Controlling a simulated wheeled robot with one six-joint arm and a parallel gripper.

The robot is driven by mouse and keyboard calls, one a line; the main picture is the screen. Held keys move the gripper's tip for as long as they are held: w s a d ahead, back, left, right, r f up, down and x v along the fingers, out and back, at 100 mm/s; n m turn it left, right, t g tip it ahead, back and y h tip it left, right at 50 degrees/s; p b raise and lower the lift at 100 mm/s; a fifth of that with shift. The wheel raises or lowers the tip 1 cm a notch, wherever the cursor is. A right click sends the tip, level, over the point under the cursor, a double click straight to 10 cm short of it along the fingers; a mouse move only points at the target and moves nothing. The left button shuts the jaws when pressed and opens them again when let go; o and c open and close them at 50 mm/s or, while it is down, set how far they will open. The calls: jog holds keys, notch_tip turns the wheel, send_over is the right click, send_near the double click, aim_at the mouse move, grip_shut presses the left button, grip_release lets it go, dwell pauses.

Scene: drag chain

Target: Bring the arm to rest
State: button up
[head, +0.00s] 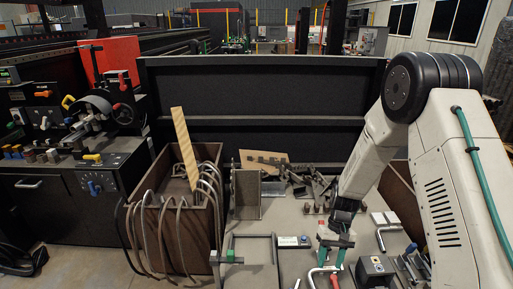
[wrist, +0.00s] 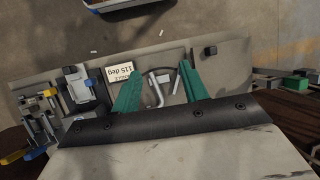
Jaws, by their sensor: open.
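My white arm fills the right side of the head view and reaches down to the grey workbench (head: 262,270). My gripper (head: 333,252) has green fingers and is over the bench's front part. In the wrist view my gripper (wrist: 158,85) is open, with its two green fingers well apart. A bent light rod (wrist: 155,92) and a dark curved piece show between the fingers. Neither finger visibly grips them. My exact height above the bench is hard to tell.
A wooden crate (head: 165,225) with grey hoops and a plank (head: 186,150) stands left. A black panel (head: 262,105) backs the bench. An angle label (wrist: 122,72) lies nearby.

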jog(key=s+r, duration=0.2)
jog(key=r, duration=0.5)
jog(key=s+r, duration=0.3)
jog(key=r, duration=0.4)
jog(key=s+d+r+t+h, duration=0.1)
jog(key=s+d+r+t, duration=0.2)
jog(key=s+r, duration=1.9)
jog(key=shift+r+t+h, duration=0.4)
jog(key=shift+r+t, duration=0.35)
jog(key=shift+t, duration=0.65)
